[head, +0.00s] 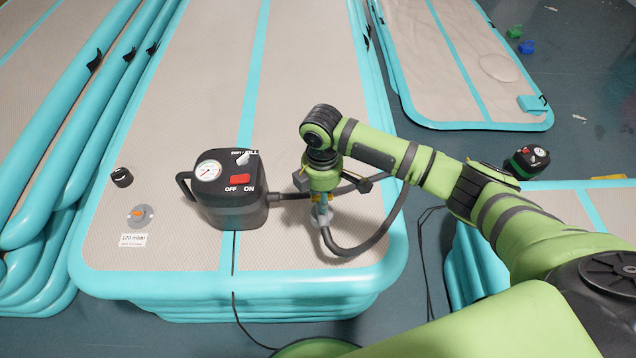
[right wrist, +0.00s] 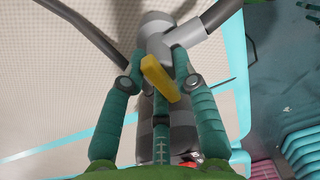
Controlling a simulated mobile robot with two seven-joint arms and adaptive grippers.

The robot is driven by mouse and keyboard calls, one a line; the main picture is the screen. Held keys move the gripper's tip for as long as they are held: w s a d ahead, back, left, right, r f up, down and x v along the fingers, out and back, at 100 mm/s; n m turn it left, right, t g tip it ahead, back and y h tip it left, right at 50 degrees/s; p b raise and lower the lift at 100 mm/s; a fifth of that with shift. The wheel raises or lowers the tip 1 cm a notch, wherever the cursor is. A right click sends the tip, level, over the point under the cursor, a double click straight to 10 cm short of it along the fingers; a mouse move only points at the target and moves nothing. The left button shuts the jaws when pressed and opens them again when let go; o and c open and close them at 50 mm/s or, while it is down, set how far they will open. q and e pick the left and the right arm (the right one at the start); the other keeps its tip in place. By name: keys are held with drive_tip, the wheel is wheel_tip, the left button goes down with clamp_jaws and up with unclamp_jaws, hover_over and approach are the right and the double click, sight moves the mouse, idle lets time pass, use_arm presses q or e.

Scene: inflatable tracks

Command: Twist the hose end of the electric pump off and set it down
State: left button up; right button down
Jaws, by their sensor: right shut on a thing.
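The black electric pump (head: 232,208) stands on the beige and turquoise inflatable track (head: 160,80), with a gauge and a red OFF/ON switch on top. Its dark hose (head: 352,250) curves over the track to the right of the pump. My right gripper (head: 321,196) points down and is shut on the grey hose end (head: 322,217). In the right wrist view the grey hose end (right wrist: 160,30) sits at the fingertips of the gripper (right wrist: 163,68), with a yellow piece (right wrist: 160,80) between the fingers. The fingers hide part of the hose end. My left gripper is not in view.
A valve with an orange centre (head: 140,214), a black cap (head: 122,177) and a 120 mbar label (head: 133,240) are left of the pump. A second pump (head: 527,160) stands at the right. The track is clear behind the pump. A thin cable hangs over the front edge.

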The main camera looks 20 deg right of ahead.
sight(318, 206)
drive_tip(key=w+n, duration=0.2)
drive_tip(key=shift+a+r+n, duration=0.2)
drive_tip(key=shift+a+n, duration=0.05)
drive_tip(key=shift+n, duration=0.05)
drive_tip(key=shift+w+n, duration=0.15)
drive_tip(key=shift+n, duration=0.25)
wheel_tip(318, 206, down, 7)
drive_tip(key=b, duration=0.8)
drive_tip(key=shift+r, duration=0.1)
drive_tip(key=shift+f, duration=0.55)
drive_tip(key=c, duration=0.9)
unclamp_jaws()
